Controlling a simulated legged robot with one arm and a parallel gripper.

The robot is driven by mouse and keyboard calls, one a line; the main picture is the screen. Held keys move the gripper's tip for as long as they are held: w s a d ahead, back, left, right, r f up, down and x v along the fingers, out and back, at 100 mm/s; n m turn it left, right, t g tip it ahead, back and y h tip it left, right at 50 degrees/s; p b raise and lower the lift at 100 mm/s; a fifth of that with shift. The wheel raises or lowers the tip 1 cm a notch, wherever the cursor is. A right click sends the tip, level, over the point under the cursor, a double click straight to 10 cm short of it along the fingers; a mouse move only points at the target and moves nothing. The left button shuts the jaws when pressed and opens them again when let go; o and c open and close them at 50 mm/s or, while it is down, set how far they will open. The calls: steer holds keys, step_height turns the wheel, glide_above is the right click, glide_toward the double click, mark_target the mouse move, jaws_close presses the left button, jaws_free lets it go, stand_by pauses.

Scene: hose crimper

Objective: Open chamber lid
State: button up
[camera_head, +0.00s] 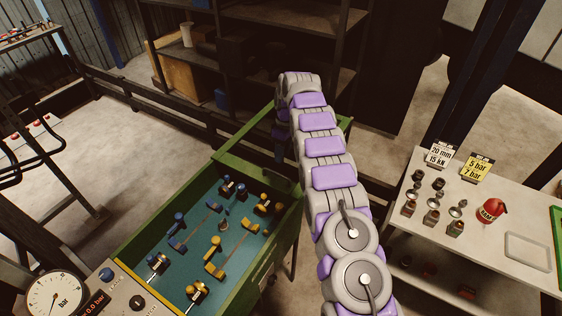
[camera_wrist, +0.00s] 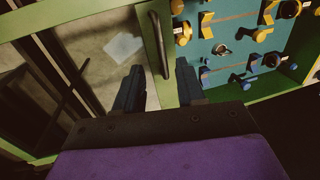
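The green chamber (camera_head: 273,240) stands at lower left in the head view, its teal floor with blue and yellow fittings visible. In the wrist view, a green-framed lid (camera_wrist: 148,73) with a see-through pane fills the left side, and the teal floor (camera_wrist: 228,48) shows to its right. A dark bar handle (camera_wrist: 159,45) runs along the lid's edge. My gripper (camera_wrist: 160,66) is open, its dark fingers apart on either side of the handle's near end in the picture. I cannot tell whether they touch it. My arm hides part of the lid in the head view.
A pressure gauge (camera_head: 55,299) and a control panel (camera_head: 121,298) sit at the chamber's near left. A white table (camera_head: 480,247) at right holds metal fittings, a red container (camera_head: 490,210) and sign cards (camera_head: 475,168). Shelving (camera_head: 290,18) stands behind.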

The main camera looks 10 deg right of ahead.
step_height(320, 180, up, 9)
steer(key=w+d+p, duration=0.1)
steer(key=p, duration=1.1)
steer(key=shift+w+r, duration=0.2)
steer(key=shift+w, duration=0.15)
steer(key=shift+d, duration=0.1)
